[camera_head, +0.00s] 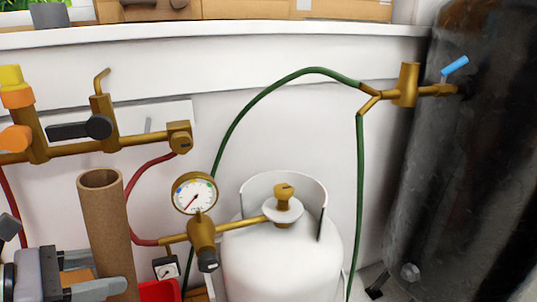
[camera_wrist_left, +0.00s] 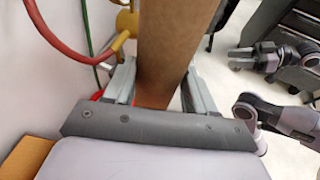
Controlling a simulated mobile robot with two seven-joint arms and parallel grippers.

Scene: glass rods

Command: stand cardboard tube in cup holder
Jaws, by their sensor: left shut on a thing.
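The cardboard tube (camera_head: 104,218) is brown, hollow and nearly upright at the lower left of the head view. My left gripper (camera_head: 97,274) is shut on it low down, and the tube's lower end is out of frame. In the left wrist view the tube (camera_wrist_left: 170,45) stands between the two fingers of my left gripper (camera_wrist_left: 158,88). I cannot make out a cup holder for certain. A red object (camera_head: 160,291) shows only in part just right of the tube. My right gripper (camera_wrist_left: 250,60) appears at the right of the left wrist view, too small to judge its jaws.
A brass manifold with valves (camera_head: 68,147) is behind the tube. A pressure gauge (camera_head: 195,194) and a white gas cylinder (camera_head: 280,258) stand to its right. Red and green hoses (camera_head: 240,108) loop nearby. A dark tank (camera_head: 455,170) stands at far right.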

